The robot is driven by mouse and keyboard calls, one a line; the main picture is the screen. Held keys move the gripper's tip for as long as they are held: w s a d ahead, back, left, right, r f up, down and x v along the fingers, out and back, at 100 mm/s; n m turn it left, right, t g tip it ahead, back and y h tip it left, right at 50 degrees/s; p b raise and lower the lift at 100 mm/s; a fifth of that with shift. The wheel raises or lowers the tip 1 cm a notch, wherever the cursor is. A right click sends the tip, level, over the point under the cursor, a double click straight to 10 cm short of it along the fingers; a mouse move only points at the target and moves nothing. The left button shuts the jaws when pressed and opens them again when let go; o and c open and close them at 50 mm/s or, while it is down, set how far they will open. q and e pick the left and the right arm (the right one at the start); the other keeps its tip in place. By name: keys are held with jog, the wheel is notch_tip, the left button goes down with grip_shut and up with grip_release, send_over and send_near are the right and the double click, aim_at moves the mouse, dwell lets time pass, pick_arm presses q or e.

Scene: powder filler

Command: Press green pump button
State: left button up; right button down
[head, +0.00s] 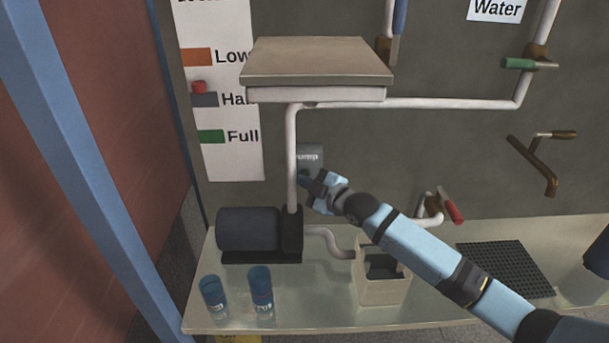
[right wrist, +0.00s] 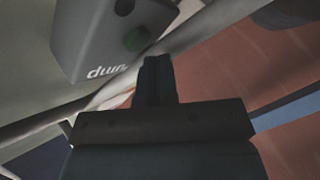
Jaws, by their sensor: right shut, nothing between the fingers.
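The grey pump box (head: 309,154) with "ump" lettering visible is on the back wall, beside the vertical white pipe. In the right wrist view the box (right wrist: 90,35) shows upside down, with the green button (right wrist: 136,39) on its face. My right gripper (head: 308,181) is shut and empty, just below the box, partly covering its lower part in the head view. In the right wrist view its fingertips (right wrist: 156,62) point up and lie just below and right of the button; contact cannot be told. The button is hidden in the head view. My left gripper is not in view.
A square container (head: 382,295) stands below my right arm. A platform (head: 318,62) juts out above the pump box. White pipes (head: 292,160) run close by.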

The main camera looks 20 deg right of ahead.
jog(key=shift+w, duration=0.15)
jog(key=shift+w+d, duration=0.15)
jog(key=shift+w, duration=0.15)
dwell(0.6)
jog(key=shift+s, duration=0.45)
jog(key=shift+p, duration=0.35)
jog(key=s+a+p, duration=0.2)
jog(key=s+p, duration=0.1)
jog(key=s, duration=0.2)
jog(key=shift+s+p, duration=0.35)
jog(key=shift+s, duration=0.05)
